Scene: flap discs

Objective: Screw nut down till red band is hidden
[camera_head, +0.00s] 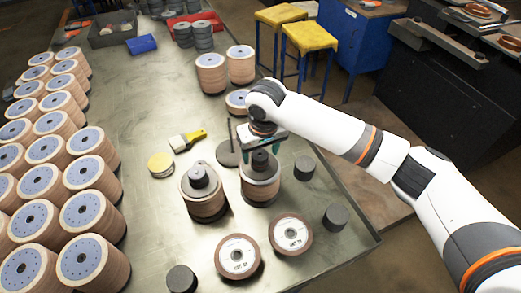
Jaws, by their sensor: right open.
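Two stacks of brown flap discs stand on spindles near the front of the metal table, the left stack (205,203) and the right stack (259,191). A dark nut (198,178) sits on top of the left stack, and another dark nut (262,160) tops the right one. My right gripper (261,158) comes down over the right stack, open, with its fingers on either side of that nut. I cannot tell whether the fingers touch it. I cannot make out a red band on either spindle. My left gripper is not in view.
Many disc stacks (47,150) fill the table's left side. Two labelled discs (238,257) and several dark cylinders (335,217) lie around the two spindles. A yellow-handled brush (188,139) and a yellow-topped round tin (160,163) are behind. The table's right edge is close.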

